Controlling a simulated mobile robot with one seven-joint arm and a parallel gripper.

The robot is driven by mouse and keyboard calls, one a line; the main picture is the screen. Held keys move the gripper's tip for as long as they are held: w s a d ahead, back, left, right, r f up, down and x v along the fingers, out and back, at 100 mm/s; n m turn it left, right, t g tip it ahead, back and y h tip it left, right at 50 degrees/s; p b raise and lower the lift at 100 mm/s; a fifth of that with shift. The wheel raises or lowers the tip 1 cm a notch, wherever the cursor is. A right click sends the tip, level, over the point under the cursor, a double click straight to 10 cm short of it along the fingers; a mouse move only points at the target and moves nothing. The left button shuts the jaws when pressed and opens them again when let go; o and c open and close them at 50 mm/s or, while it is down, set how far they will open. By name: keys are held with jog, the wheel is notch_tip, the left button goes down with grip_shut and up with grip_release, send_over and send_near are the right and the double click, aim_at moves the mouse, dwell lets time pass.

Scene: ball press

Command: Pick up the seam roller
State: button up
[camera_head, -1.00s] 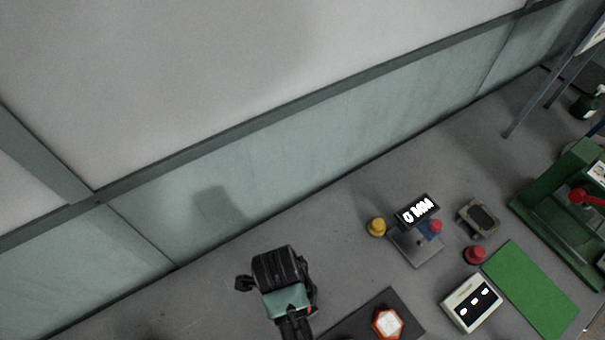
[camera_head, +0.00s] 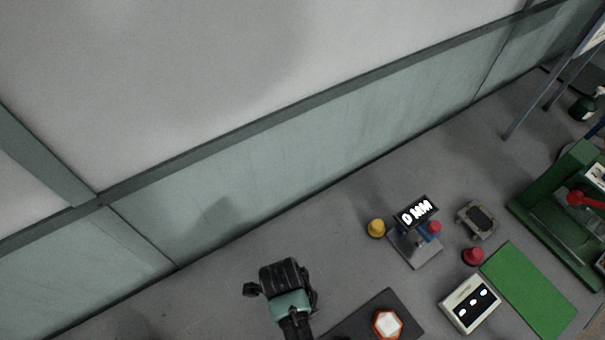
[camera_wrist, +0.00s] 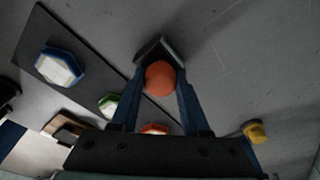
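My gripper (camera_head: 283,282) is over the grey bench in the head view, left of the dark mat; its fingertips are hidden there. In the wrist view, my gripper (camera_wrist: 160,72) has its two fingers apart. A round orange end (camera_wrist: 160,80), which looks like part of the seam roller, shows between them. Grey angled pieces lie just beyond it; I cannot tell whether they belong to the roller or to my fingertips. Small gaps seem to show beside the orange end. The roller is not visible in the head view.
A dark mat (camera_head: 348,326) holds an orange-and-white octagonal piece (camera_head: 387,324); a blue-and-white one (camera_wrist: 60,67) shows in the wrist view. A yellow knob (camera_head: 376,228), a display device (camera_head: 415,245), a red knob (camera_head: 473,256) and a green press (camera_head: 560,215) stand right. The wall runs behind.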

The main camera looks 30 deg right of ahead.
grip_shut()
jog(key=shift+r, duration=0.15)
notch_tip(320, 180, up, 10)
jog(key=shift+f, duration=0.1)
jog(key=n, duration=0.1)
jog(key=w+a+n, duration=0.1)
jog(key=shift+n, duration=0.3)
jog(key=w+a+r+n+t, duration=0.1)
jog(key=w+a+n, duration=0.3)
jog(key=n, duration=0.8)
jog(key=w+a+r+n+t+y, duration=0.1)
jog(key=w+a+n+t, duration=0.1)
jog(key=n, duration=0.9)
jog(key=shift+w+a+r+n, duration=0.4)
jog(key=shift+w+a, duration=0.45)
jog(key=shift+a, duration=0.35)
